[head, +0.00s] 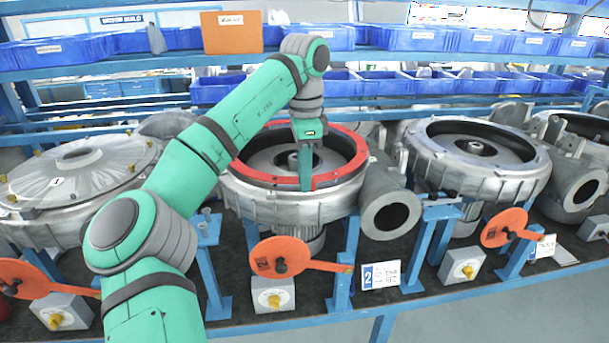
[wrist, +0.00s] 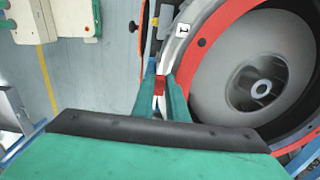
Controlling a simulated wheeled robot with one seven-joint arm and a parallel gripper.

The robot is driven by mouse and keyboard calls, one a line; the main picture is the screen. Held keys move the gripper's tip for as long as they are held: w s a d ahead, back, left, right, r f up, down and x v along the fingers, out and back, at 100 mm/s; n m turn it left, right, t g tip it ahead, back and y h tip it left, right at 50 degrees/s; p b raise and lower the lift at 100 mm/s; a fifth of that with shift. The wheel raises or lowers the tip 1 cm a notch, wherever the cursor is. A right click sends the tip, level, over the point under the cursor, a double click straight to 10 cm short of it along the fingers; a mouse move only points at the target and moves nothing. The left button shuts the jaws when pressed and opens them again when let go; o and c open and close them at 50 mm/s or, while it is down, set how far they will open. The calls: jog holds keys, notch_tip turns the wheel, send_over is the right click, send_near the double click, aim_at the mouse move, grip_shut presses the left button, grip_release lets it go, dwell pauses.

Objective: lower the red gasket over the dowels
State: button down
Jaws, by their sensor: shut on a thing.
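The red gasket (head: 350,170) is a wide flat ring at the top rim of the middle blower housing (head: 290,207). Whether it touches the rim or hovers just above cannot be told. My gripper (head: 305,182) points down at the ring's near side. In the wrist view the gripper's fingers (wrist: 161,85) are closed on a small red part of the gasket (wrist: 212,36). A dark round spot, a hole or a pin, shows in the ring there. I cannot make out the dowels clearly; the ring and my arm may hide them.
An open housing (head: 480,160) stands to the right and a covered one (head: 75,170) to the left. An outlet pipe (head: 390,212) juts out beside the middle housing. Orange discs with handles (head: 278,257) stand in front. Blue bins (head: 420,84) fill the shelves behind.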

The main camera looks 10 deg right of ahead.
jog(key=shift+f, duration=0.5)
dwell(0.7)
jog(key=c, duration=1.7)
grip_release()
jog(key=shift+o, duration=0.2)
notch_tip(320, 180, up, 11)
jog(key=shift+f, duration=0.15)
